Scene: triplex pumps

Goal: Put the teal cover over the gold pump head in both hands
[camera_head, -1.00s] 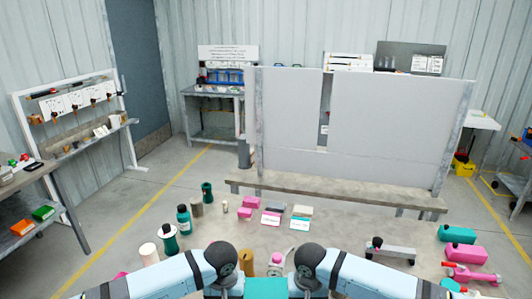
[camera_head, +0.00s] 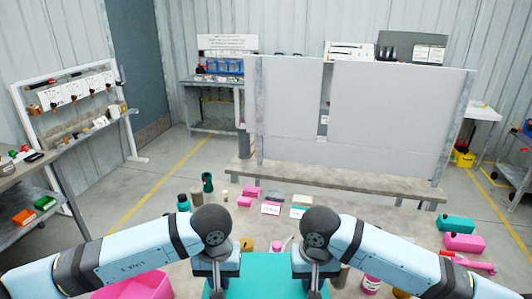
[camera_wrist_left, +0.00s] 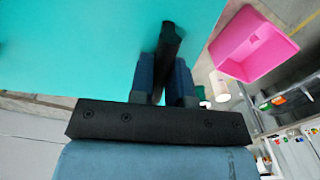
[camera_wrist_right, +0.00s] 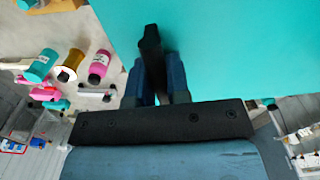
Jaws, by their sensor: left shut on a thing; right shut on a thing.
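The teal cover (camera_head: 265,272) is a broad flat-looking panel at the bottom centre of the head view. It spans the space between my two grippers and fills much of the left wrist view (camera_wrist_left: 70,45) and right wrist view (camera_wrist_right: 230,50). My left gripper (camera_head: 215,284) is shut on a dark handle at its left side (camera_wrist_left: 168,62). My right gripper (camera_head: 315,284) is shut on a dark handle at its right side (camera_wrist_right: 152,55). A small gold part (camera_head: 248,245) shows just beyond the cover's far edge. I cannot tell whether it is the pump head; the cover hides what is below.
A pink bin (camera_head: 135,287) is at the lower left, below my left arm. Bottles and small blocks, including a green cylinder (camera_head: 207,182), stand beyond the cover. A pink bottle (camera_head: 371,284) is at the right. Grey panels on a bench (camera_head: 330,176) stand behind.

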